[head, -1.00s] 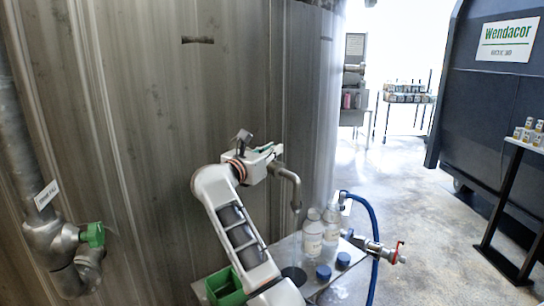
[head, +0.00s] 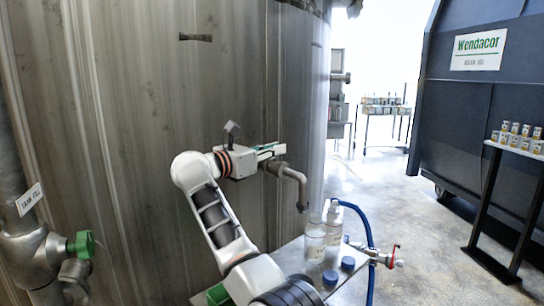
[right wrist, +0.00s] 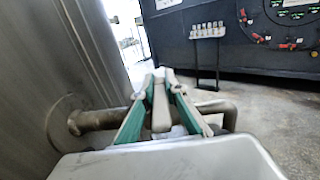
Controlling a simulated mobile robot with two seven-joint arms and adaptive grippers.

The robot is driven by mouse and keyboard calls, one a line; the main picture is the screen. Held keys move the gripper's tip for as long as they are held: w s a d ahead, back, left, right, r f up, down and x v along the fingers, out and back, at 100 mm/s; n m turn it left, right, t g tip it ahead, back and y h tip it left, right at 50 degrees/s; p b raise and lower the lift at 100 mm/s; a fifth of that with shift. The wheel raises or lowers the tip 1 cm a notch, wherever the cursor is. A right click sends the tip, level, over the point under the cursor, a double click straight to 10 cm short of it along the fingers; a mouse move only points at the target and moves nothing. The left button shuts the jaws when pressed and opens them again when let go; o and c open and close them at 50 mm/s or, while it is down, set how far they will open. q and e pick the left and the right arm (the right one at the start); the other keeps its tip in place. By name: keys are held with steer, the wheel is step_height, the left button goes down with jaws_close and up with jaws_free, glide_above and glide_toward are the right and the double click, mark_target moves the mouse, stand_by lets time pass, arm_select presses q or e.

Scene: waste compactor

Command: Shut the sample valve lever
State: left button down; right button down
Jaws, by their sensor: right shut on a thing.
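The sample valve is on the tank wall, with a bent outlet pipe (head: 298,186) pointing down over a small metal shelf. In the right wrist view its grey lever (right wrist: 161,112) stands between the green-edged fingers of my right gripper (right wrist: 164,85). The gripper is shut on the lever. In the head view my right gripper (head: 272,151) is just above the outlet pipe, close to the tank wall, and its body hides most of the lever. The pipe (right wrist: 222,108) also shows behind the fingers in the wrist view. My left gripper is not in view.
Bottles (head: 315,240) and blue caps (head: 348,263) stand on the shelf (head: 290,262) below the outlet. A blue hose (head: 368,230) and a red-handled valve (head: 393,257) are beside it. A green-handled valve (head: 80,245) labelled "TANK FILL" is at left.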

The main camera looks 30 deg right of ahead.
arm_select(q)
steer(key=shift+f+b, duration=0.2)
steer(key=shift+b, duration=0.3)
arm_select(e)
steer(key=shift+w+f+m+g, duration=0.1)
steer(key=shift+f+m+g, duration=0.25)
steer(key=shift+g, duration=0.45)
steer(key=shift+r, duration=0.25)
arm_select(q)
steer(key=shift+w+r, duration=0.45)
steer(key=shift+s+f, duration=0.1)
arm_select(e)
steer(key=c, duration=2)
jaws_free()
steer(key=shift+c, duration=0.2)
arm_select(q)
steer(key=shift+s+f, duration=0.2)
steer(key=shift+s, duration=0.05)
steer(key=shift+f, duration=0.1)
arm_select(e)
steer(key=shift+r, duration=0.15)
step_height(320, 180, up, 10)
steer(key=shift+f, duration=0.1)
